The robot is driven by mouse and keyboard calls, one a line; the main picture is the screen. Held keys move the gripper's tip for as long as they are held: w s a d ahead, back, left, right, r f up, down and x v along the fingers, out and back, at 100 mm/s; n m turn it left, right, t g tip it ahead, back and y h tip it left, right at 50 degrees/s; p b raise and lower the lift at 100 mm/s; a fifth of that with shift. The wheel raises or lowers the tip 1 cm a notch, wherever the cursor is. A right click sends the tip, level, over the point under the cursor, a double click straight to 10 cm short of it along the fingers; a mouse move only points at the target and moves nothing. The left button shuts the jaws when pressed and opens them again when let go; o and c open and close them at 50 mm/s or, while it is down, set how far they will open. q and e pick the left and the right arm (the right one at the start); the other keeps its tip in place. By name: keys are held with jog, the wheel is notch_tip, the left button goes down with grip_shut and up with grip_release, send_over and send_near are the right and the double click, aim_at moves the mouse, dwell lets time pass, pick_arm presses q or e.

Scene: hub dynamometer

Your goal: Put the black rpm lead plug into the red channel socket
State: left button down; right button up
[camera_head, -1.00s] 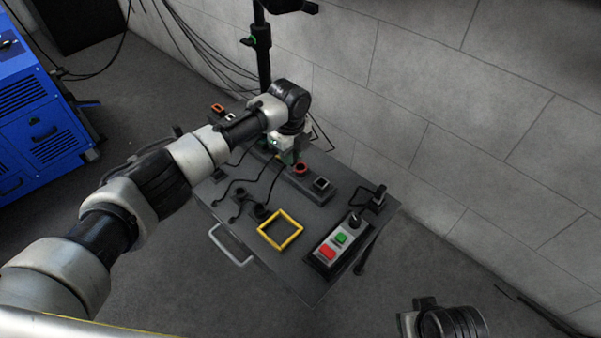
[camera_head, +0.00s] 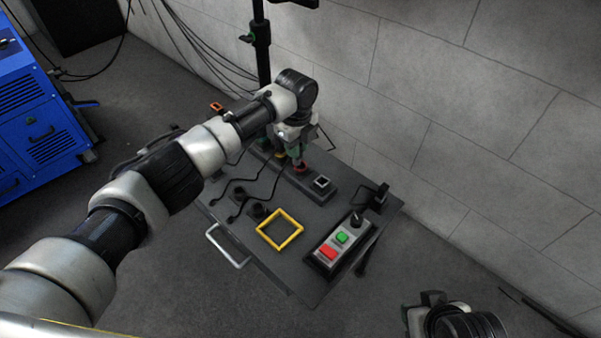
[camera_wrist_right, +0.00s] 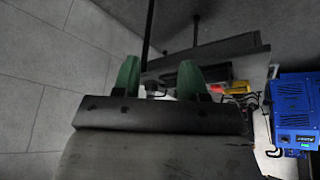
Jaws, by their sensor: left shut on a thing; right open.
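My left gripper (camera_head: 297,152) is shut at the dark socket strip, directly over the red channel socket (camera_head: 301,168). Its fingers hide what it holds and part of the socket. A thin black lead (camera_head: 262,186) runs up to the gripper; the plug at its end is too small and covered to make out. I cannot tell whether it touches the socket. A pale-framed square socket (camera_head: 322,182) is to the right on the same strip. My right gripper (camera_wrist_right: 158,80) is open and empty, away from the table.
The grey table (camera_head: 297,278) carries a yellow square frame (camera_head: 280,229) and a button box (camera_head: 340,243) with red and green buttons. Black round holders (camera_head: 258,210) stand at left. A black stand (camera_head: 263,50) rises behind, near the wall. A blue cabinet (camera_head: 40,120) is at far left.

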pick_arm(q)
jog(key=shift+w+d+b, duration=0.35)
jog(key=shift+w+b, duration=0.05)
jog(key=shift+b, duration=0.25)
jog(key=shift+w+d, duration=0.1)
pick_arm(e)
jog(key=shift+w+a+f+t+y, duration=0.15)
jog(key=shift+w+a+t, duration=0.1)
jog(key=shift+w+t, duration=0.4)
jog(key=shift+w+a+r+t+y, duration=0.1)
jog(key=shift+w+a+t+y, duration=0.1)
jog(key=shift+w+t, duration=0.4)
jog(key=shift+w, duration=0.1)
pick_arm(q)
jog(key=shift+f, duration=0.45)
jog(key=shift+f, duration=0.1)
